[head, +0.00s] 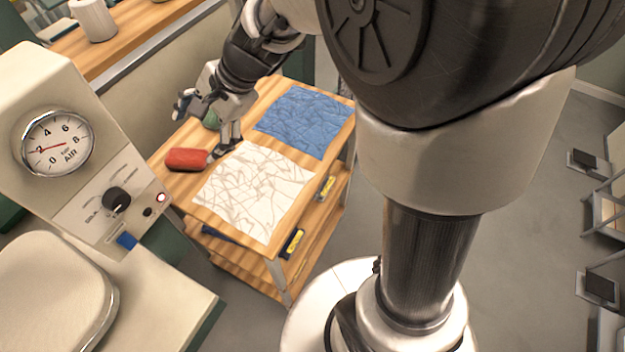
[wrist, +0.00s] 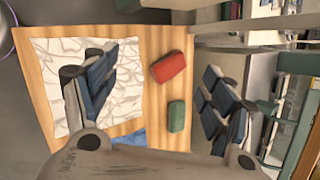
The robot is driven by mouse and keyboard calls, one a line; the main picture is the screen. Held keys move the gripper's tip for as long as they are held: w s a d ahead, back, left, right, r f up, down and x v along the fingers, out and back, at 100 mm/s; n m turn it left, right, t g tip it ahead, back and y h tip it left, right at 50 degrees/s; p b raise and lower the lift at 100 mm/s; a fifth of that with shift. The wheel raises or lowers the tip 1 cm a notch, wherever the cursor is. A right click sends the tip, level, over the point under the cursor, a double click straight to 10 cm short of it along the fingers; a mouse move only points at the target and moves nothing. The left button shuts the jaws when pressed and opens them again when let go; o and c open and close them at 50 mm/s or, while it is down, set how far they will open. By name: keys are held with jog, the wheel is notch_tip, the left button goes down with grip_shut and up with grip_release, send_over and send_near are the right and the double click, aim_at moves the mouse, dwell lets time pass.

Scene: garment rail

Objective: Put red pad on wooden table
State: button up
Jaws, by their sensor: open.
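The red pad (head: 187,159) lies on the wooden table (head: 174,182) near its left edge, beside the white cloth. In the wrist view the red pad (wrist: 168,67) shows between my open fingers, toward their tips and apart from both. My gripper (head: 207,130) is open and empty above the table, close to the pad. In the wrist view my gripper (wrist: 160,85) has its fingers spread wide. A green pad (head: 211,119) lies near the red pad, partly hidden by my gripper in the head view. It is clear in the wrist view (wrist: 176,116).
A crumpled white cloth (head: 255,190) and a blue cloth (head: 305,121) cover much of the table top. A machine with an air gauge (head: 58,143) stands at the left. A lower shelf with yellow-marked items (head: 292,243) is under the table top.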

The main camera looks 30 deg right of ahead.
jog(key=s+d+r+n+h, duration=0.1)
jog(key=s+d+n+h, duration=0.1)
jog(key=s, duration=0.5)
jog(key=s+d+r+n+h, duration=0.2)
jog(key=s+d+n, duration=0.3)
jog(key=s+n, duration=0.2)
jog(key=s+d+r+n+t+h, duration=0.1)
jog(key=s+d+n, duration=0.3)
jog(key=s, duration=0.5)
jog(key=shift+s+d+r+h, duration=0.2)
jog(key=shift+s+r+h, duration=0.1)
jog(key=shift+h, duration=0.3)
